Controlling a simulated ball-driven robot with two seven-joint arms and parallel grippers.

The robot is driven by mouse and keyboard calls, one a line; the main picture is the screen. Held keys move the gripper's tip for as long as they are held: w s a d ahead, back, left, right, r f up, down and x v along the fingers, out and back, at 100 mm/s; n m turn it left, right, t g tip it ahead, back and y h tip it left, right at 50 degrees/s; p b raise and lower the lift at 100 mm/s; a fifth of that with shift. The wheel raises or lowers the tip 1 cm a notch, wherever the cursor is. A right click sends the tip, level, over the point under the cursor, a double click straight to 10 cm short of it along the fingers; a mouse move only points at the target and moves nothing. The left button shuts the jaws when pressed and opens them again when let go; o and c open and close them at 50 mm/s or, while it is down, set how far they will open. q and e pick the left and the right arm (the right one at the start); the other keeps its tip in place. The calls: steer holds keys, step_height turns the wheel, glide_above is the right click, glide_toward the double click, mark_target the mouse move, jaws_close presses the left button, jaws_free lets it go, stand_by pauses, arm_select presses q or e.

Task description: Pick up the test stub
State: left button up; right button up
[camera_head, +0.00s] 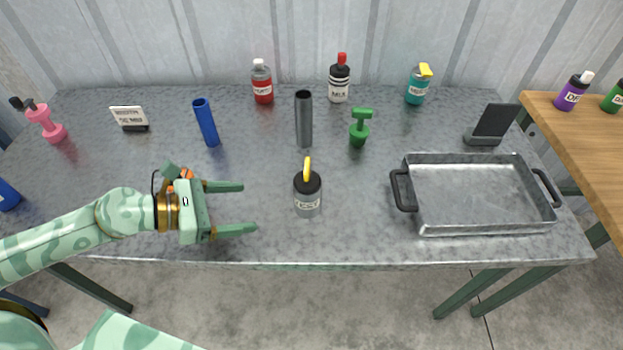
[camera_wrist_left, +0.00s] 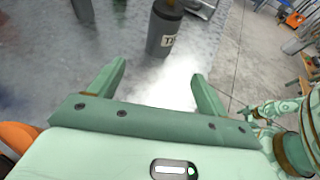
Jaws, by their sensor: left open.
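No object carries a name I can read as the test stub. A grey cylinder with a black top, a yellow spout and a white label (camera_head: 308,200) stands upright near the front middle of the metal table. It also shows in the left wrist view (camera_wrist_left: 163,32), its top cut off. Behind it stands a dark grey tube (camera_head: 304,122), and a blue tube (camera_head: 207,125) stands tilted further left. My left gripper (camera_head: 249,207) is open and empty, left of the labelled cylinder, fingers pointing towards it but apart from it. My right gripper is not in view.
A metal tray with black handles (camera_head: 480,228) sits at the right. A green handled object (camera_head: 359,130), red (camera_head: 263,86), black (camera_head: 339,84) and teal (camera_head: 416,88) bottles stand behind. The tabletop between gripper and cylinder is clear. A wooden table (camera_head: 590,150) adjoins at right.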

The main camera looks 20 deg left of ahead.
mark_target(309, 201)
arm_select(q)
steer(key=x, duration=0.3)
steer(key=shift+d+r, duration=0.1)
steer(key=shift+r, duration=0.15)
steer(key=x, duration=0.7)
steer(key=shift+w+f+p, duration=0.1)
steer(key=shift+f+p, duration=0.05)
steer(key=shift+p, duration=0.15)
steer(key=b+x, duration=0.1)
steer(key=x, duration=0.4)
steer(key=shift+w+d+f, duration=0.2)
steer(key=shift+w+d, duration=0.05)
steer(key=shift+c, duration=0.9)
steer(key=c, duration=0.9)
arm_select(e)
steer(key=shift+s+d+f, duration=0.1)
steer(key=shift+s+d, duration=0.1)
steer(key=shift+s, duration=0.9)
